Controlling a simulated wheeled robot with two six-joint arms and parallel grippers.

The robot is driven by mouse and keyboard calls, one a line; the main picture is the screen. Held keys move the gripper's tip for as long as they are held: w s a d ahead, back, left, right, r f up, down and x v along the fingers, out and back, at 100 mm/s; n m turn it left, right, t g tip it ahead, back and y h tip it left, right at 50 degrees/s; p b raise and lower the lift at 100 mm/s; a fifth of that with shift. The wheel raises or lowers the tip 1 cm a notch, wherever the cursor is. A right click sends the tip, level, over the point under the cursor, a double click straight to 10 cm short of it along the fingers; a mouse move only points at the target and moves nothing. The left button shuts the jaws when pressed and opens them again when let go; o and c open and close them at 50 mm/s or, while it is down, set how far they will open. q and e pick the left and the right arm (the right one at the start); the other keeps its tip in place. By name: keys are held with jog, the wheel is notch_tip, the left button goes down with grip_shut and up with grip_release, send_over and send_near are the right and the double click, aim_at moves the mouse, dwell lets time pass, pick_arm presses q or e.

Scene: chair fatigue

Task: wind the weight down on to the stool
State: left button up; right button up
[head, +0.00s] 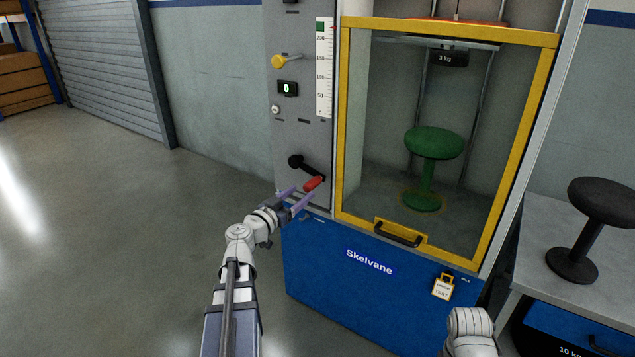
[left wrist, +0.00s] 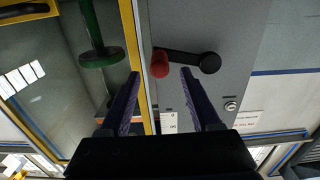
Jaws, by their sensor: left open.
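The green stool (head: 434,143) stands upright inside the test cabinet, behind a closed yellow-framed clear guard. The black weight (head: 447,59), marked 1 kg, hangs above the seat with a clear gap. The black crank (head: 296,161) with its red handle (head: 313,184) is on the grey panel left of the guard. My left gripper (head: 300,196) is open and empty just short of the red handle. In the left wrist view the red handle (left wrist: 160,64) lies ahead, between the lines of the two purple fingers (left wrist: 161,88). My right gripper is out of view.
The panel has a yellow knob (head: 279,61), a display (head: 288,88) reading 0 and a vertical scale (head: 324,75). A black handle (head: 397,234) is on the guard's lower edge. A black stool (head: 590,225) stands on the right bench. The floor at left is clear.

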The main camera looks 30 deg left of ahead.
aim_at(314, 183)
pick_arm(q)
jog(key=shift+w+d, duration=0.15)
jog(key=shift+w, duration=1.8)
jog(key=shift+w+d, duration=0.15)
jog(key=shift+w, duration=1.8)
grip_shut()
